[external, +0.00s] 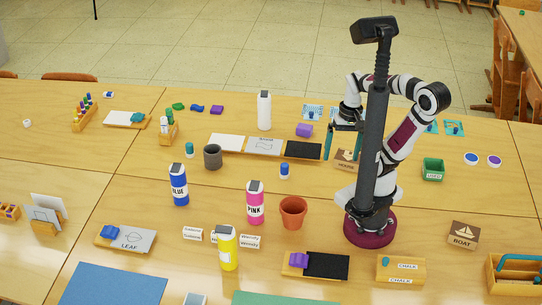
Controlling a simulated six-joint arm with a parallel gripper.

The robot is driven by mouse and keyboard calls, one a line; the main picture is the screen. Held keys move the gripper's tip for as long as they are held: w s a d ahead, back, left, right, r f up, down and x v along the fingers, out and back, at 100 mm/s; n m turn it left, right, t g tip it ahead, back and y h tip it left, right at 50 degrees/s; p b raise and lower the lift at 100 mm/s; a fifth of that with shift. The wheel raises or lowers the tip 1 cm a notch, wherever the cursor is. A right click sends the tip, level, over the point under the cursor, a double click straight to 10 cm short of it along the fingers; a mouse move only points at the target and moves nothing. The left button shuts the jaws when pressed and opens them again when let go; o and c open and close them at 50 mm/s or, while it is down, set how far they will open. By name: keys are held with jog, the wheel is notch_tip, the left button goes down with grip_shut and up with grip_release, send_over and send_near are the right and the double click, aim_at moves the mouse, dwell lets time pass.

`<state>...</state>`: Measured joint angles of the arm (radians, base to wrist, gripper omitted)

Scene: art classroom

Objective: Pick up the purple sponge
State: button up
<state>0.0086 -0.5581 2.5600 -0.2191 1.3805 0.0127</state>
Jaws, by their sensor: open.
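A second purple block (298,259) sits on a wooden holder beside another black panel (327,265) at the front. I cannot tell from this view alone which is the sponge. My gripper (342,148) points down with its teal fingers apart and nothing seen between them. It is to the right of the rear purple block, above the table near the HOUSE block (346,158). My arm and a dark upright post partly hide the area around it.
A white bottle (264,111) stands left of the rear purple block. A grey cup (212,157), a blue-capped jar (284,171), a pink bottle (255,203) and a terracotta pot (293,212) stand nearer the front. A green container (433,169) is on the right.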

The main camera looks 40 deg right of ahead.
jog(key=w+d+f+n+g+h, duration=0.2)
jog(key=w+d+n+h, duration=0.45)
jog(key=d, duration=0.25)
jog(key=n+t+h, duration=0.7)
jog(key=n+t, duration=0.3)
jog(key=n, duration=1.4)
send_over(304, 127)
jog(key=s+a, duration=0.8)
jog(key=a, duration=0.2)
jog(key=shift+y, duration=0.25)
jog(key=f, duration=1.2)
jog(key=shift+w+f, duration=0.25)
jog(key=x, duration=0.5)
jog(key=f+x, duration=0.1)
jog(key=x, duration=0.9)
jog(key=shift+w+a+f, duration=0.1)
jog(key=shift+a+f, duration=0.05)
jog(key=shift+f, duration=0.1)
jog(key=c, duration=1.2)
